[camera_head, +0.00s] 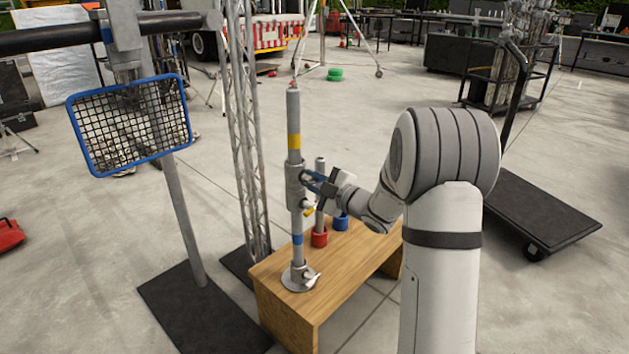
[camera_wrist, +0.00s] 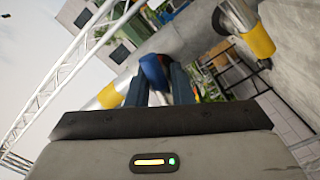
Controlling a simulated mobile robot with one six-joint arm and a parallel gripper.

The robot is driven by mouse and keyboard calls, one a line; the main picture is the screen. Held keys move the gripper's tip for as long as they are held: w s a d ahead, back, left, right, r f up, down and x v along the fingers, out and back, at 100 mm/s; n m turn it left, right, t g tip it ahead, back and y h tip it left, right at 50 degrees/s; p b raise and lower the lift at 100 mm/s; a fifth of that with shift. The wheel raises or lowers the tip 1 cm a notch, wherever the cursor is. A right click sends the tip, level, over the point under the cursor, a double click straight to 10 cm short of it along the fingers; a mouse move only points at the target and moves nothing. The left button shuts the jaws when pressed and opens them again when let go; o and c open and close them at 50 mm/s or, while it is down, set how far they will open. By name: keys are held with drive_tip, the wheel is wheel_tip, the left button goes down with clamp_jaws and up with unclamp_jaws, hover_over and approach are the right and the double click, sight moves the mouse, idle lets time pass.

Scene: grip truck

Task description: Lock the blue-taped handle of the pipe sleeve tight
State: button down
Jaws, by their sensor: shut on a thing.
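An upright grey pipe with a yellow band (camera_head: 294,142) and a lower blue band stands on a round flange (camera_head: 300,278). A grey sleeve (camera_head: 294,178) sits around its middle. My gripper (camera_head: 316,184) is at the right side of the sleeve, at its upper handle. In the wrist view, the blue-taped handle (camera_wrist: 153,70) lies between my two fingers, which are shut on it. The fingers hide part of the handle, and I cannot tell how tight it is. A lower, yellow-marked handle (camera_head: 309,211) sticks out below my gripper.
The flange stands on a wooden bench (camera_head: 337,285). A red cup (camera_head: 319,237) and a blue cup (camera_head: 341,222) stand behind the pipe. A truss tower (camera_head: 243,130) rises just left. Open floor lies beyond.

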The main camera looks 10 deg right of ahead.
drive_tip(key=shift+r+m+p, duration=0.1)
drive_tip(key=shift+m+p, duration=0.2)
drive_tip(key=shift+m, duration=0.1)
drive_tip(key=m+p, duration=0.2)
drive_tip(key=shift+r+m, duration=0.15)
drive_tip(key=shift+m, duration=0.25)
drive_tip(key=m+p, duration=0.7)
drive_tip(key=m, duration=0.2)
drive_tip(key=shift+r, duration=0.1)
drive_tip(key=m+p, duration=0.7)
drive_tip(key=m, duration=0.1)
drive_tip(key=shift+w+m, duration=0.1)
drive_tip(key=shift+m, duration=0.3)
drive_tip(key=m+p, duration=0.3)
drive_tip(key=m, duration=0.1)
drive_tip(key=shift+m, duration=0.3)
drive_tip(key=m+p, duration=0.2)
drive_tip(key=m, duration=0.2)
drive_tip(key=shift+p, duration=0.4)
drive_tip(key=shift+m+p, duration=0.65)
drive_tip(key=shift+m, duration=1.05)
